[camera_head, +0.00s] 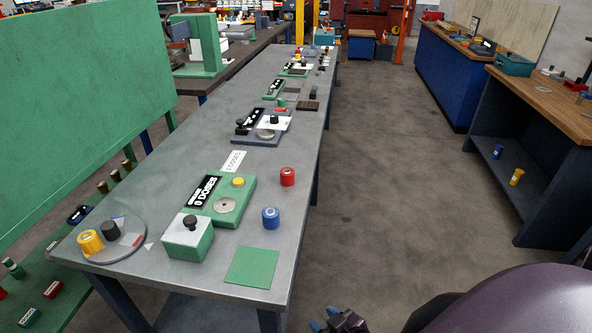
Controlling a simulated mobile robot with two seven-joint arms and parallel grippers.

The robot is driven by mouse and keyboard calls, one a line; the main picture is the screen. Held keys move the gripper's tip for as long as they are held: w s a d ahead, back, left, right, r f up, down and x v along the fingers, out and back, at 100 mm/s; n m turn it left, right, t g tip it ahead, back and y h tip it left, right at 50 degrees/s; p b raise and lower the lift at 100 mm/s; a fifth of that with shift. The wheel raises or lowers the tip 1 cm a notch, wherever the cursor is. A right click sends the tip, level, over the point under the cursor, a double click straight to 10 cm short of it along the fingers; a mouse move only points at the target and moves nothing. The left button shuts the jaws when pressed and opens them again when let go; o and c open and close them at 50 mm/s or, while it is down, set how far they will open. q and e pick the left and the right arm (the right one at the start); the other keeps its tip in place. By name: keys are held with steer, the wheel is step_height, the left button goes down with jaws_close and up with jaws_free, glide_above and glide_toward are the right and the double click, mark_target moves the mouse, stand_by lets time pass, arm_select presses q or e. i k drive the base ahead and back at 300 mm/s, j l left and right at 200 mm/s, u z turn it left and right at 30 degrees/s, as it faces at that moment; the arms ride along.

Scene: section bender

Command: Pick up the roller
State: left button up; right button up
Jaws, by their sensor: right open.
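Several short cylinders that look like rollers stand on the long grey table (215,115), and I cannot tell which one the task means. A blue roller (271,218) stands near the right edge. A red roller (287,177) stands a little behind it. A yellow roller (90,241) and a black cylinder (110,230) stand on a round grey tray (124,250) at the front left corner. My right gripper (325,319) is at the bottom edge, partly cut off, open and beyond the table's right side, apart from all rollers. My left gripper is not in view.
A green box with a black knob (188,238), a green device with a black label (236,204) and a flat green square (252,266) are on the table's near end. The floor (390,190) to the right is clear, up to wooden-topped benches (545,95).

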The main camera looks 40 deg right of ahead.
mark_target(287, 174)
steer(key=i+l, duration=0.1)
steer(key=l, duration=0.3)
steer(key=i+l, duration=0.1)
steer(key=l, duration=0.3)
steer(key=i+l, duration=0.1)
steer(key=l, duration=0.3)
steer(key=i+l, duration=0.1)
steer(key=l, duration=0.3)
